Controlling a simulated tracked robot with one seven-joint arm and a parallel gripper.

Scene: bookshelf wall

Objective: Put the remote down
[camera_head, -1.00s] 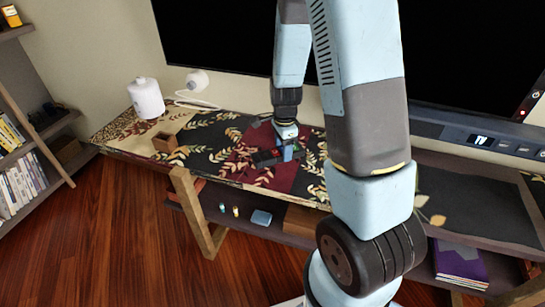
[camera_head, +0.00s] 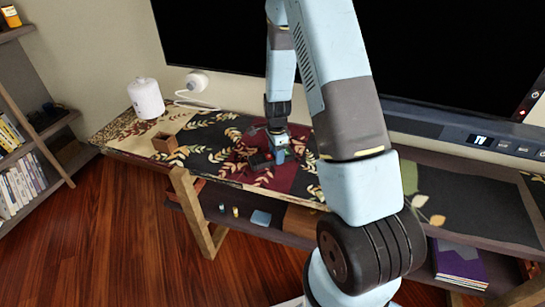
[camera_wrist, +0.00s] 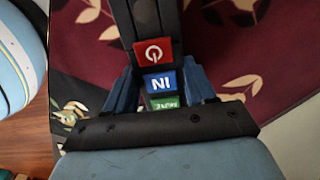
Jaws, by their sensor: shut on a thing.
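The remote (camera_wrist: 156,52) is dark, with a red power button, a blue button and a green button, and fills the top middle of the wrist view. My gripper (camera_wrist: 160,82) is shut on it, with a blue finger on each side. In the head view the remote (camera_head: 262,160) shows small and dark beside my gripper (camera_head: 279,156), over the dark red part of the patterned cloth (camera_head: 215,150) on the long table. I cannot tell whether the remote touches the cloth.
A dark screen (camera_head: 205,45) stands behind. Small items and a blue object (camera_head: 261,218) lie on the lower shelf.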

